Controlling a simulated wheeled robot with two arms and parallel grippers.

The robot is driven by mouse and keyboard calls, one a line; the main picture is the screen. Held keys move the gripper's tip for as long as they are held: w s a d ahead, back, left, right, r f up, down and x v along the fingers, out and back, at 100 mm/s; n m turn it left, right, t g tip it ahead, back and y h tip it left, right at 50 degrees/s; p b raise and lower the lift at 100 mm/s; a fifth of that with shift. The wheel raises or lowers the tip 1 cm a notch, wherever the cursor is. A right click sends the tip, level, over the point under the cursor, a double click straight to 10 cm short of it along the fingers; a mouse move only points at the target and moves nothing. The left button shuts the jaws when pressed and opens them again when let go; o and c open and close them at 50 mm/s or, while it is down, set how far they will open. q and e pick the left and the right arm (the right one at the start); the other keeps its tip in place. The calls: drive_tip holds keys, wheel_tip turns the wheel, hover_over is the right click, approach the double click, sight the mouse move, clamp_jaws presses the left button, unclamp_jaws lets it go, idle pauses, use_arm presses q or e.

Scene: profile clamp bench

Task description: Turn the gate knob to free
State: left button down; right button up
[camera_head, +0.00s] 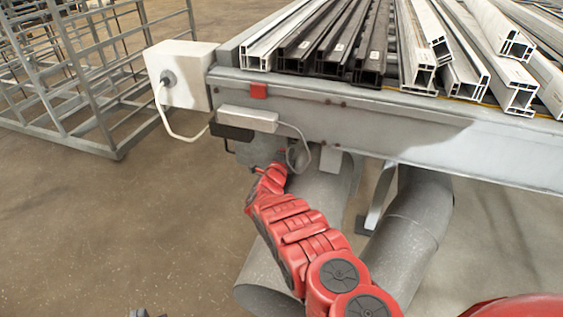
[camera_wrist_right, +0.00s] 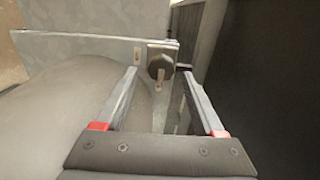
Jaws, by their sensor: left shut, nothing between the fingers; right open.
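Whether the fingers touch the knob, I cannot tell. In the head view my right arm reaches under the bench edge, and the knob is hidden there. My left gripper (camera_head: 146,313) shows only as a small dark piece at the bottom edge, shut and empty.
The bench (camera_head: 400,130) carries several white and dark profiles (camera_head: 335,45). A white box (camera_head: 182,75) with a cable hangs at its left end. Large grey ducts (camera_head: 415,215) stand below, close to my right arm. A wire rack (camera_head: 90,80) stands left. The floor at left is clear.

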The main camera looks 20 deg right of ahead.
drive_tip(key=p+v, duration=1.1)
drive_tip(key=v, duration=0.6)
